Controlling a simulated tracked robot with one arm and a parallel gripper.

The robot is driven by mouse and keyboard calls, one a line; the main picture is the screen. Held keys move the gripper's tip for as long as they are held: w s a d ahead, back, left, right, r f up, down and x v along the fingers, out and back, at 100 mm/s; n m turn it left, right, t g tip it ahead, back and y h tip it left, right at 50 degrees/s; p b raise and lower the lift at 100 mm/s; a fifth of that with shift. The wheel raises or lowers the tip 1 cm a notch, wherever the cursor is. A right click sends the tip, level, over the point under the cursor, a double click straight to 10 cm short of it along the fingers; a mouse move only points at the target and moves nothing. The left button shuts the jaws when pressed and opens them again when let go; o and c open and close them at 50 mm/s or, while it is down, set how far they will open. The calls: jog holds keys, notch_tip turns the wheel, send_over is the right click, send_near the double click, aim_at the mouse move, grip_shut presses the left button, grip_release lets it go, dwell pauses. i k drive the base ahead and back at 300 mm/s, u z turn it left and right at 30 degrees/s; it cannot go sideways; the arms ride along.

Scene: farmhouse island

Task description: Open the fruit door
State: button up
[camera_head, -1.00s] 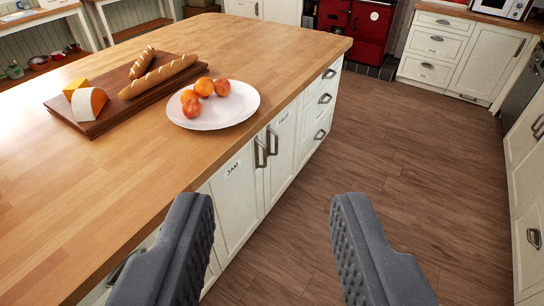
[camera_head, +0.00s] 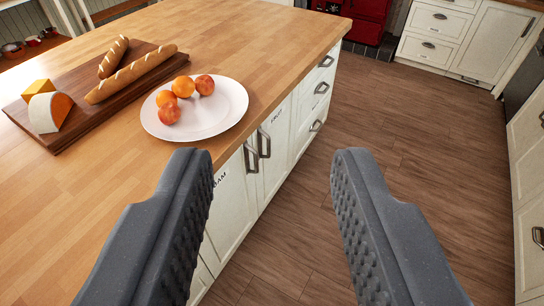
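The fruit door (camera_head: 274,148) is a white panel in the side of the wooden island, marked with a small dark label just under the countertop. Its dark metal handle (camera_head: 264,143) is beside the handle of the jam door (camera_head: 231,207), which is nearer to me. Both doors look shut. My gripper (camera_head: 262,165) is open and empty, its two grey ridged fingers wide apart in the foreground. The left finger covers part of the jam door and the countertop edge. The fruit door's handle shows between the fingers, beyond them.
On the island top (camera_head: 268,42) are a white plate (camera_head: 221,119) of orange fruit and a wooden board (camera_head: 88,113) with bread and cheese. Drawers (camera_head: 313,100) lie beyond the fruit door. The wooden floor (camera_head: 400,130) to the right is clear, up to white cabinets (camera_head: 527,170).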

aim_at(273, 141)
jog(key=z, duration=0.45)
jog(key=i, duration=1.05)
jog(key=u, duration=0.1)
